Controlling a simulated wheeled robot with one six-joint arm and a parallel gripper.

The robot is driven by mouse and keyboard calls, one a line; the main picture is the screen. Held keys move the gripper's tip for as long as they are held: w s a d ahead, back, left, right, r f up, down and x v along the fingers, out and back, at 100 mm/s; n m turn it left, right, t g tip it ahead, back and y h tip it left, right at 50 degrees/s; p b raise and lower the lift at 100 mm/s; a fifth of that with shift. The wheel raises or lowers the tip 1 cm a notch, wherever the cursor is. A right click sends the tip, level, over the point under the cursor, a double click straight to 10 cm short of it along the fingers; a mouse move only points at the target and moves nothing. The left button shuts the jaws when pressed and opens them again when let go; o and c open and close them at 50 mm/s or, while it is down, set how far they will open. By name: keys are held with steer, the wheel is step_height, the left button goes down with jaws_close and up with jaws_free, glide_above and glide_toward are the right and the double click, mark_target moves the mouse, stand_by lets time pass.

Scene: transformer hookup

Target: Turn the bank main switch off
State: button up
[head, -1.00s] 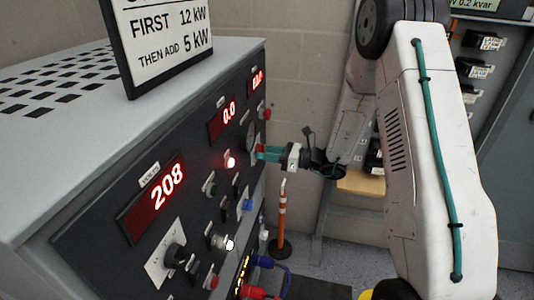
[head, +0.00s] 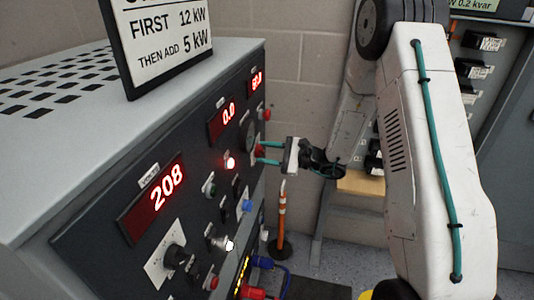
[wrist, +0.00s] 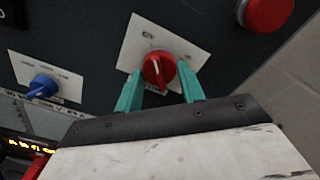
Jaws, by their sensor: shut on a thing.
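A red rotary switch (wrist: 158,70) sits on a white plate (wrist: 137,52) on the dark panel in the wrist view. Its grip bar with a pale line runs nearly upright in that picture. The plate's lettering is too small to read. My gripper (wrist: 161,74) has one teal finger on each side of the red switch and is shut on it. In the head view my gripper (head: 259,151) reaches the far right end of the panel, and its fingers hide most of the switch.
A large red push button (wrist: 268,10) is close by on the panel. A blue knob (wrist: 43,88) is to the left. A lit red lamp (head: 230,162) and red displays (head: 168,186) are on the panel. An orange post (head: 282,215) stands beyond.

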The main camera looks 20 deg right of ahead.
steer(key=shift+n, duration=0.6)
steer(key=o, duration=0.9)
steer(key=shift+o, duration=0.2)
steer(key=shift+d, duration=0.1)
steer(key=v, duration=0.7)
steer(key=shift+s+d, duration=0.2)
steer(key=shift+d, duration=0.1)
